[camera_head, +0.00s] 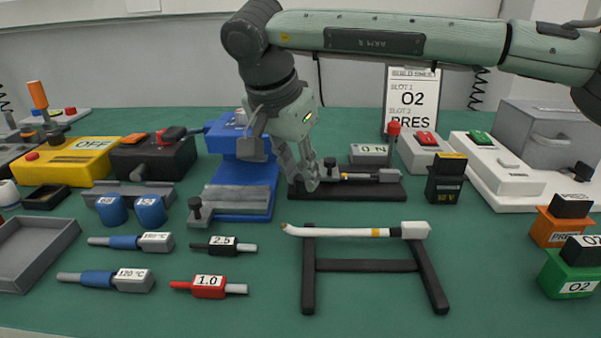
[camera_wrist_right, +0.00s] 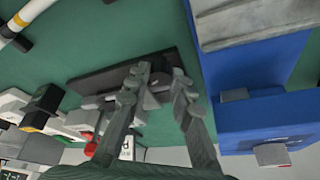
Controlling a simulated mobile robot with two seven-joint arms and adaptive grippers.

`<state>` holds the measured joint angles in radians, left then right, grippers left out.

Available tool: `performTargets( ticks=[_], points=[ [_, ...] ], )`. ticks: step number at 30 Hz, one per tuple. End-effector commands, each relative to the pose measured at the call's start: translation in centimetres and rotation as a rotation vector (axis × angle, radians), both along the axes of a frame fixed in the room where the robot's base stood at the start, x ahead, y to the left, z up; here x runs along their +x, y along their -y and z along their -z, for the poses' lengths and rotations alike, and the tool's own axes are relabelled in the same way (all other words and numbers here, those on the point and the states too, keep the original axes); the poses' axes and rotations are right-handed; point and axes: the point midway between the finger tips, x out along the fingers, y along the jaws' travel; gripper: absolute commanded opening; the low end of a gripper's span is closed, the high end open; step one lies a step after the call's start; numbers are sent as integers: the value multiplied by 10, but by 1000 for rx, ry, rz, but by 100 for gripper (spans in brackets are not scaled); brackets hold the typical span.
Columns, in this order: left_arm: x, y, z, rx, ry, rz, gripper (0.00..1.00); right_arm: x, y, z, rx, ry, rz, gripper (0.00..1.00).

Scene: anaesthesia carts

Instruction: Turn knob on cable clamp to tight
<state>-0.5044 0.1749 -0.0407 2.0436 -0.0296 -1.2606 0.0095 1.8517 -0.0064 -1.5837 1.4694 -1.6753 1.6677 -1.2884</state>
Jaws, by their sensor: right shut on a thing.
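The cable clamp has a long black base (camera_head: 395,189) on the green bench, with a thin light piece lying along its top. A small dark knob (camera_head: 330,163) stands at its left part. My right gripper (camera_head: 308,178) reaches down from above at this left end. In the right wrist view its two fingers (camera_wrist_right: 160,82) lie on either side of a dark knob-like part, with the black base (camera_wrist_right: 105,76) behind them. The fingers partly hide the knob, and its turn position cannot be read. My left gripper is out of view.
A blue block with a grey plate (camera_head: 240,200) stands close left of the gripper. A black stand (camera_head: 365,266) carrying a white tube (camera_head: 345,232) is in front. A black box (camera_head: 446,180) stands to the right. A display sign (camera_head: 411,100) is behind.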

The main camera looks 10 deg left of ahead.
Motion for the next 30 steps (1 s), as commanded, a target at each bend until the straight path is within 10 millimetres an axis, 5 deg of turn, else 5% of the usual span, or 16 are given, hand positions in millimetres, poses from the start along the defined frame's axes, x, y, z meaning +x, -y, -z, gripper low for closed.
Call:
performTargets(
  ticks=[4, 5, 9, 20, 30],
  points=[
    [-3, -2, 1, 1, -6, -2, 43, 0, 0, 0, 1, 2, -2, 0],
    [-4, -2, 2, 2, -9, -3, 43, 0, 0, 0, 1, 2, -2, 24],
    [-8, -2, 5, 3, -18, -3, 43, 0, 0, 0, 1, 1, -3, 42],
    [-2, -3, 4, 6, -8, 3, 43, -1, -1, -4, 1, 1, -3, 43],
    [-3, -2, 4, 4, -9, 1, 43, -23, -8, -61, 2, 4, -2, 43]
  ],
)
